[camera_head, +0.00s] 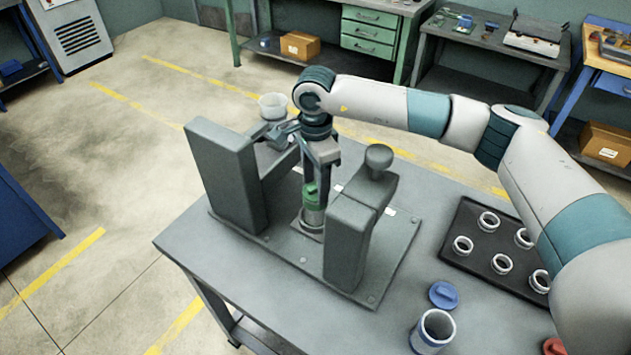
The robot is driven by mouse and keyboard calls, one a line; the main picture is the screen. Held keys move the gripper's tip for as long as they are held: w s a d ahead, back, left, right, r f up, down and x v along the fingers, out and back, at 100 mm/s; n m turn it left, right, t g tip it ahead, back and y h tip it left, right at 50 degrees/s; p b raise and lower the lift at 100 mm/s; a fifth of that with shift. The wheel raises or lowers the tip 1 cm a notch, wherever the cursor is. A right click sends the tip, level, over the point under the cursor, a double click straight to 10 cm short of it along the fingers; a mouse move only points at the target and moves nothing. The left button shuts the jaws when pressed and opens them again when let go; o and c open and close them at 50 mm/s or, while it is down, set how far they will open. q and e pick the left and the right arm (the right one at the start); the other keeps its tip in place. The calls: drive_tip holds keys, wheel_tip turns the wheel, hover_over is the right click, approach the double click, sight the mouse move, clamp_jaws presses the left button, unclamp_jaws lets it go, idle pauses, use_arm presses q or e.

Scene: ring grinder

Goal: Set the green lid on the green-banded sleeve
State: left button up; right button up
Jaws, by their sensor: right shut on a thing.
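The green lid (310,192) is between the fingers of my right gripper (311,182), which reaches down from above and is shut on it. The green-banded sleeve (313,216) stands upright in the gap between the two grey blocks of the grinder (347,238). The lid is directly over the sleeve's top; I cannot tell whether it touches or sits on the rim. The fingers and the grey blocks hide part of the sleeve. My left gripper is not in view.
A blue lid (443,294) and a blue-banded sleeve (432,334) are at the table's front right, with a red lid (553,346) at the edge. A dark tray (470,225) holds several rings.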

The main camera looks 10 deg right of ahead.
drive_tip(key=b, duration=0.3)
idle(3.7)
idle(0.3)
drive_tip(key=o, duration=1.7)
drive_tip(key=shift+c, duration=0.2)
drive_tip(key=shift+r+p, duration=0.55)
drive_tip(key=shift+r, duration=2.9)
